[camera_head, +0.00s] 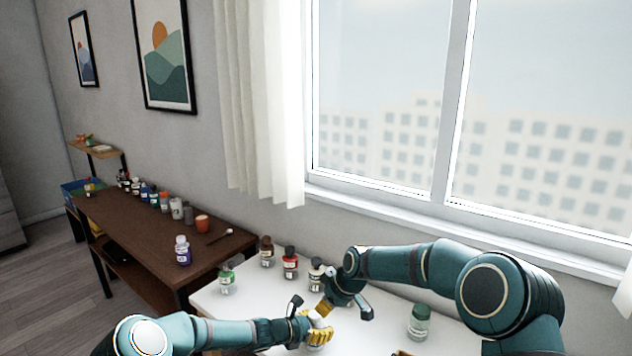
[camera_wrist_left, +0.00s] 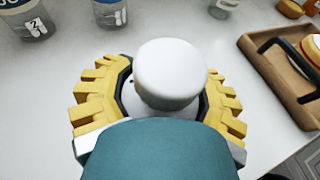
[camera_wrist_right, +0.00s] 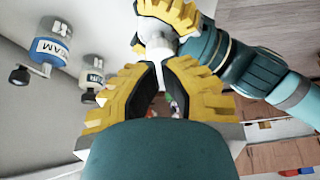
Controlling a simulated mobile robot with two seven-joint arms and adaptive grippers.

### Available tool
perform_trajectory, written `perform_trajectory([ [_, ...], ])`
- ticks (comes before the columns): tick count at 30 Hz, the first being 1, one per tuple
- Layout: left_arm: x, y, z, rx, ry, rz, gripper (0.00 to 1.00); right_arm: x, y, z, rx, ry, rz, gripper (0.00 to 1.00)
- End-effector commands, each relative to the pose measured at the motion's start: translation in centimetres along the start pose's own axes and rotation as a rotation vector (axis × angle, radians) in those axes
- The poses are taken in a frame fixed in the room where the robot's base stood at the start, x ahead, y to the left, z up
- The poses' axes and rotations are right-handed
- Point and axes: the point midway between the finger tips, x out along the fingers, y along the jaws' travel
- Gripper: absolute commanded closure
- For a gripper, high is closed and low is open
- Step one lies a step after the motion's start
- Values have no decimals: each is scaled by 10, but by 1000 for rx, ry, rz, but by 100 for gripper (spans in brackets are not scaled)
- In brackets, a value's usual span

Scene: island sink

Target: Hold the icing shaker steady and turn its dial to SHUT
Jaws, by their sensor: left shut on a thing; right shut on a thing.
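The icing shaker shows in the left wrist view as a smooth white round end (camera_wrist_left: 172,72) between the yellow fingers of my left gripper (camera_wrist_left: 160,95). That gripper (camera_head: 317,326) is shut around it over the white table in the head view. My right gripper (camera_head: 325,308) comes from the right and meets the shaker close to the left gripper. In the right wrist view its fingertips (camera_wrist_right: 160,66) close at the white part of the shaker (camera_wrist_right: 160,46), just below the left fingers. The dial and its marks are hidden.
The white table (camera_head: 212,298) holds green (camera_head: 227,279), brown (camera_head: 267,253), red (camera_head: 290,265) and blue-labelled (camera_head: 316,272) bottles behind my grippers. A dark green jar (camera_head: 419,322) stands to the right. A wooden tray (camera_wrist_left: 262,75) with a black handle lies beside the left gripper.

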Motion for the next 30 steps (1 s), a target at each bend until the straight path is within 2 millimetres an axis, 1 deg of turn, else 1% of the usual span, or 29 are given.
perform_trajectory([
  [1, 0, 0, -2, -1, 3, 1, 87, 7, 0, 5, 1, -3, -2, 100],
  [6, 0, 0, -2, -1, 3, 0, 87, 24, 0, 14, 1, -3, -2, 100],
  [12, 0, 0, -2, -1, 3, 0, 87, 37, 0, 21, 1, -1, -1, 100],
  [18, 0, 0, -2, -1, 2, 0, 87, 41, 0, 23, 1, -1, -1, 100],
  [30, 0, -1, -2, -2, 2, -1, 87, 41, 0, 22, 0, -1, 0, 100],
])
